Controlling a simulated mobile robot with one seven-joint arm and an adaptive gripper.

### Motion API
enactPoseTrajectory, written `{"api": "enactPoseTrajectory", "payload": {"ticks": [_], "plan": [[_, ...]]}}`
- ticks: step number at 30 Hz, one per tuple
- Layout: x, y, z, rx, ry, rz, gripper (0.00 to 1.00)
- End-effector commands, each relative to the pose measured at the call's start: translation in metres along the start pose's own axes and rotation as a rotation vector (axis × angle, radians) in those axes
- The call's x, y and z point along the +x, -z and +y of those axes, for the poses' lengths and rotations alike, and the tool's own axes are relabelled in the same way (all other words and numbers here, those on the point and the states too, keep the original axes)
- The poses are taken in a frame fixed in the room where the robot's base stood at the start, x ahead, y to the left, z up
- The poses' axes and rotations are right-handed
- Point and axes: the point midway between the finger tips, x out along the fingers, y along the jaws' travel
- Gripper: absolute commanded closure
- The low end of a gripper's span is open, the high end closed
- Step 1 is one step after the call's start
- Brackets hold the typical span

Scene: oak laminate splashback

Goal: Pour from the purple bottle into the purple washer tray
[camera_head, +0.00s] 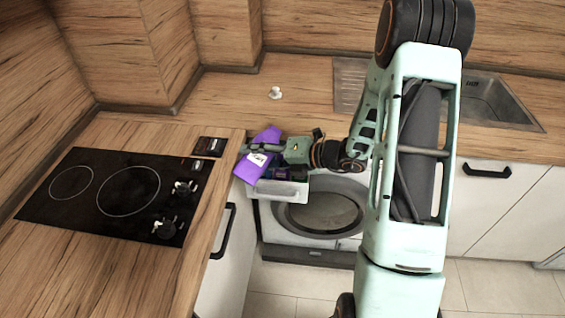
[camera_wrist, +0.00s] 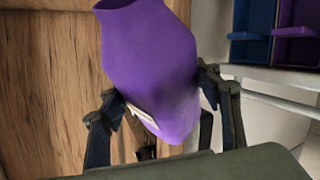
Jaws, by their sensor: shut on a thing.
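The purple bottle (camera_head: 248,171) has a pale label and is held in my gripper (camera_head: 262,148), over the corner where the worktops meet. In the head view it looks tilted. In the wrist view the bottle (camera_wrist: 150,50) fills the middle, with my gripper's two fingers (camera_wrist: 162,98) against its sides. I cannot see any liquid leaving it. The washer's pulled-out drawer (camera_head: 283,189) lies just right of and below the bottle. The purple tray (camera_wrist: 297,47) shows at the wrist view's upper right, apart from the bottle.
A blue tray (camera_wrist: 251,48) sits beside the purple one. The washing machine (camera_head: 322,212) is under the counter. A black hob (camera_head: 105,195) is at left, a white cup (camera_head: 275,93) stands on the back worktop, and a sink (camera_head: 490,100) is at right.

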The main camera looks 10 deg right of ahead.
Motion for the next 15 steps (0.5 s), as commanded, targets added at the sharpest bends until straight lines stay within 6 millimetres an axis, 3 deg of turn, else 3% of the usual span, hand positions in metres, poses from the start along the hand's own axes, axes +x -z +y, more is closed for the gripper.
{"api": "enactPoseTrajectory", "payload": {"ticks": [15], "plan": [[-0.0011, -0.0014, 0.0043, 0.027, -0.014, 0.006, 0.87]]}}
